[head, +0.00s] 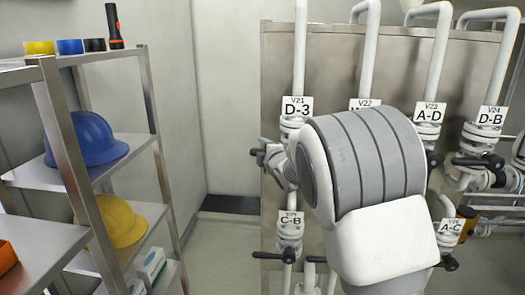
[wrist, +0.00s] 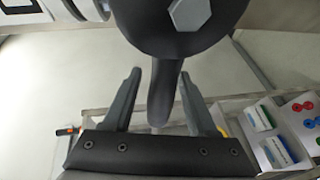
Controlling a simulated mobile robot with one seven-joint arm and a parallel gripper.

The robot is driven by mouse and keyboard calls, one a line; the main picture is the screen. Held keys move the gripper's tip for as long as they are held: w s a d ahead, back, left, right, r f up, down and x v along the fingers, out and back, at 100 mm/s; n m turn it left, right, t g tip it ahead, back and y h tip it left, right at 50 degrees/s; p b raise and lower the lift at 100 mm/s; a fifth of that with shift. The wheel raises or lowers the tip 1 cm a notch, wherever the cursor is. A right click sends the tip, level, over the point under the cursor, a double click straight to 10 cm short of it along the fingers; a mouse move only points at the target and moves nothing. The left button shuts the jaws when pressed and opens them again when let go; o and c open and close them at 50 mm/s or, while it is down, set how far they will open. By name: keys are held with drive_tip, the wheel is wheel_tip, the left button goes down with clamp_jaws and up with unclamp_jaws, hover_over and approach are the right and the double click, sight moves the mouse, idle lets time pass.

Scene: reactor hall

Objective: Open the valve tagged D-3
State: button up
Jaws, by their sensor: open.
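The tag reading V21 D-3 (head: 297,107) hangs on the leftmost upper pipe, with a white flanged valve just below it. My arm covers much of this valve in the head view. In the wrist view a dark valve lever (wrist: 164,98) reaches down from a round dark hub with a pale hexagonal nut (wrist: 188,13). My gripper (wrist: 161,74) is open, with one finger on each side of the lever and a visible gap on both sides. In the head view dark parts show left of the valve, but I cannot tell lever from fingers there.
Valves tagged A-D (head: 429,112), D-B (head: 491,116), C-B (head: 289,226) and A-C (head: 450,226) are close by. The V22 tag (head: 365,103) is partly hidden by my arm. A metal shelf (head: 70,160) with helmets stands at left; floor between is clear.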

clamp_jaws()
idle(1.3)
